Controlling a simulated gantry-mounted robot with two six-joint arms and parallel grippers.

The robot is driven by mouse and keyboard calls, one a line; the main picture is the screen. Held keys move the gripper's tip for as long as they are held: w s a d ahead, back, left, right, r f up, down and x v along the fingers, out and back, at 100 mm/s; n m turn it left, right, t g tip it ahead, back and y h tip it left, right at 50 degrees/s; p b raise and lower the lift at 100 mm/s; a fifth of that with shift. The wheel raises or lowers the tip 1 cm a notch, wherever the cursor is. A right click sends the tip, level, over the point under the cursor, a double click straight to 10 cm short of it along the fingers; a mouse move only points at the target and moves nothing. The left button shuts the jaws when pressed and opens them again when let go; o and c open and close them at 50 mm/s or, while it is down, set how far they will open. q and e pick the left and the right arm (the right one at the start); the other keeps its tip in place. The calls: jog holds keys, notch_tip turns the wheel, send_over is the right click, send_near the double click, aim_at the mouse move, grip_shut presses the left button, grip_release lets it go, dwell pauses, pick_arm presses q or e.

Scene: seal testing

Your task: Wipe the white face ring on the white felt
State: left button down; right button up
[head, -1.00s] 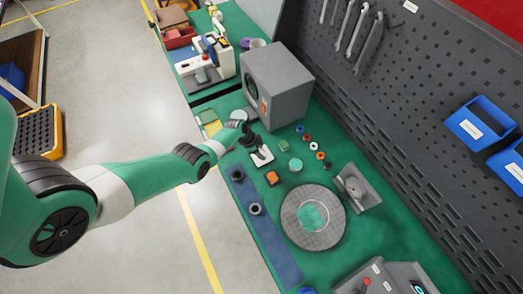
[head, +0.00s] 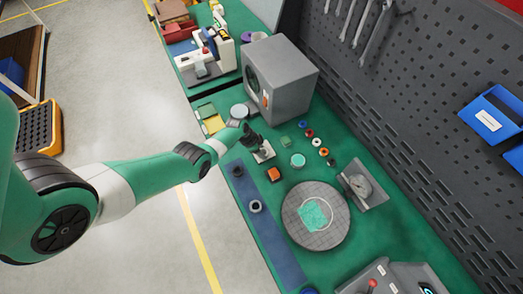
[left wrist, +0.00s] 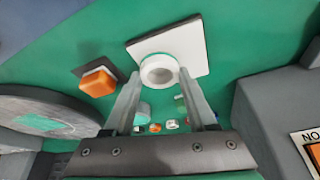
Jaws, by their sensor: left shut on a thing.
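The white felt (left wrist: 192,50) is a square white pad with a dark edge on the green bench; in the head view the felt (head: 267,156) is partly covered by my gripper. The white face ring (left wrist: 158,70) is at the felt's near edge in the left wrist view, seen from above with its hole showing. My left gripper (left wrist: 160,82) is shut on the ring, one finger on each side. In the head view my left gripper (head: 257,146) is over the felt and hides the ring. Whether the ring touches the felt is hard to tell. My right gripper is not in view.
An orange block (head: 273,174) is close by, with a round grey plate (head: 290,221) bearing a green patch beyond it. A grey boxy machine (head: 290,85) stands behind the felt. Several small coloured rings lie to the right. A blue strip (head: 265,230) runs along the front edge.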

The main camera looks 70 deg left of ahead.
pick_arm(q)
jog(key=shift+f, duration=0.3)
jog(key=c, duration=0.7)
grip_release()
jog(key=shift+f, duration=0.1)
grip_shut()
jog(key=shift+r+p, duration=0.5)
jog(key=shift+r, duration=0.25)
